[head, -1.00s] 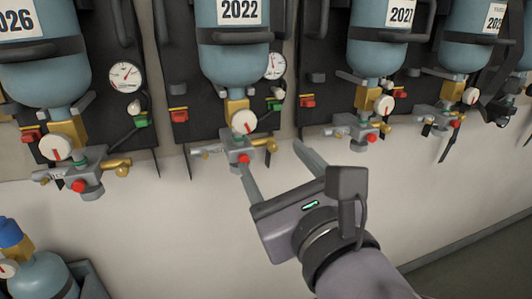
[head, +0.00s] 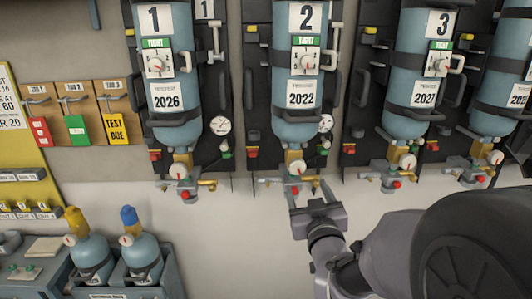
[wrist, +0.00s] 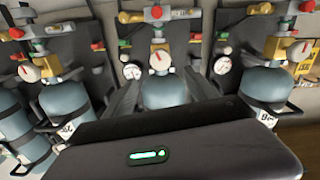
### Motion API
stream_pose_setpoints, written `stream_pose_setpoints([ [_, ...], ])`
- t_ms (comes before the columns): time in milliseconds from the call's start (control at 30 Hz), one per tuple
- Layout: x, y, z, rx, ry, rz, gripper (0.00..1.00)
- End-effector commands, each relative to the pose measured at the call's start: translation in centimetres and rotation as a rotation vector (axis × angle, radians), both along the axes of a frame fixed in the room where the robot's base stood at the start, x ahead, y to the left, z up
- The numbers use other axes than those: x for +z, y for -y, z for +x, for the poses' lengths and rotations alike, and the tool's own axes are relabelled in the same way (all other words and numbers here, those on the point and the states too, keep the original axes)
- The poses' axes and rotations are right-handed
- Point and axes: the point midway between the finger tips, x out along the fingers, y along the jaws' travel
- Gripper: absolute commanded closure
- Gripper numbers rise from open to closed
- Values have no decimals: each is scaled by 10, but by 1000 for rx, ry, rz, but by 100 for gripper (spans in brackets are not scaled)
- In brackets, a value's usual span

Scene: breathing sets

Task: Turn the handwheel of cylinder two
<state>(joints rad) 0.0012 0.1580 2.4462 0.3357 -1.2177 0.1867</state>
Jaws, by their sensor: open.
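Cylinder two (head: 297,75) is a blue cylinder hung upside down in a black wall bracket, labelled 2 and 2022. Its handwheel (head: 295,168) is a round white knob with a red mark, on a brass valve above a grey block. The handwheel also shows in the wrist view (wrist: 159,60), straight ahead and inverted. My gripper (head: 308,188) is open and empty, just below and slightly right of the handwheel and block. In the wrist view its fingers (wrist: 160,92) spread to either side of cylinder two; I see no contact with the handwheel.
Cylinder one (head: 165,75) hangs at left and cylinder three (head: 412,75) at right, each with its own valve and gauge. Two spare cylinders stand in a grey crate (head: 125,293) at lower left. The wall below the valves is clear.

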Motion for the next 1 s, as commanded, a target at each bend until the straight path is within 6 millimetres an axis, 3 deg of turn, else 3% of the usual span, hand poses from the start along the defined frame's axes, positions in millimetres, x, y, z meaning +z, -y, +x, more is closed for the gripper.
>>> stream_pose_setpoints([
  [200,-6,0,65,0,-4,2,34],
  [400,-5,0,105,1,-3,2,34],
  [600,-6,0,120,0,-4,3,34],
  [833,-6,0,121,1,-3,3,34],
  [1000,-5,0,121,1,-3,3,68],
])
